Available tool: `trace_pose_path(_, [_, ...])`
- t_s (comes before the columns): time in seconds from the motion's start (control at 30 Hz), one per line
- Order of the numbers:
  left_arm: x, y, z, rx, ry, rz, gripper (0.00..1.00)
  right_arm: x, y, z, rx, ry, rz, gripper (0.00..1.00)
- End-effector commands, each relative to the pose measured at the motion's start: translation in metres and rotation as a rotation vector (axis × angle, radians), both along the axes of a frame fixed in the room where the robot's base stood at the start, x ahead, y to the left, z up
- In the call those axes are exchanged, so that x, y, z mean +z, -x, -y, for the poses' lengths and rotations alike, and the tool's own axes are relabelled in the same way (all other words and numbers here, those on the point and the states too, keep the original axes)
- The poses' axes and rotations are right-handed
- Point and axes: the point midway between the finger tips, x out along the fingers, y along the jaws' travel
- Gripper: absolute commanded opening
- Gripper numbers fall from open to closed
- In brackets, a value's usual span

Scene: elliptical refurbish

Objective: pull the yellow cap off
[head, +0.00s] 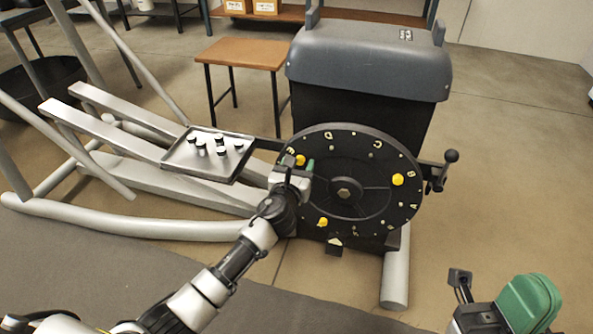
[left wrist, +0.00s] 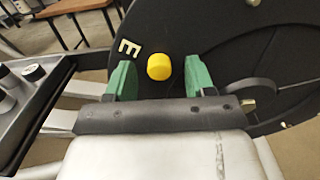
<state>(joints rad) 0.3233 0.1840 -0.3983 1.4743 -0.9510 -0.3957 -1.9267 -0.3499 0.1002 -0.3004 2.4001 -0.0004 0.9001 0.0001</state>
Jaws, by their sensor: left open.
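A round black disc (head: 362,153) with pale letters around its rim stands upright on the machine. Yellow caps sit on its face: one at the left by my left gripper (head: 300,160), one at the right (head: 398,179), and one at the lower left (head: 322,222). My left gripper (head: 298,171) is at the disc's left side, open. In the left wrist view, the yellow cap (left wrist: 159,67) beside a letter E lies between the spread green fingers (left wrist: 160,80), with gaps on both sides. My right gripper (head: 500,305) is partly visible at the lower right; its jaw state is unclear.
A crank handle (head: 446,165) sticks out at the right. A wooden table (head: 241,54) stands behind. Floor at right is clear.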

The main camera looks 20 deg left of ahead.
Motion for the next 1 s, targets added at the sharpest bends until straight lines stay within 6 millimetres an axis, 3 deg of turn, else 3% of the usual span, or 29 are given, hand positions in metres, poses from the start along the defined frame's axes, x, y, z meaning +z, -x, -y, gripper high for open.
trace_pose_path(0.13, [0.0000,0.0002,0.0000,0.000,0.000,0.000,0.51,0.0001,0.0000,0.0000,0.000,0.000,0.000,0.00])
trace_pose_path(0.47, [-0.0002,0.0005,-0.0001,0.000,0.000,-0.001,0.01,0.0001,-0.0001,0.0000,0.000,0.000,-0.001,0.00])
trace_pose_path(0.57, [-0.0003,0.0005,-0.0001,0.000,0.000,-0.001,0.00,0.0001,-0.0001,0.0000,0.000,0.000,-0.001,0.00])
trace_pose_path(0.6, [-0.0003,0.0005,-0.0001,0.000,0.000,-0.001,0.16,0.0001,-0.0001,0.0000,0.000,0.000,-0.001,0.00])
trace_pose_path(0.7, [-0.0004,0.0005,-0.0002,0.000,0.000,-0.001,0.00,0.0000,-0.0001,0.0000,0.000,0.000,-0.001,0.00])
trace_pose_path(1.0, [-0.0005,0.0006,-0.0002,0.001,0.000,-0.001,0.00,0.0000,-0.0001,0.0001,0.000,0.000,-0.001,0.00])
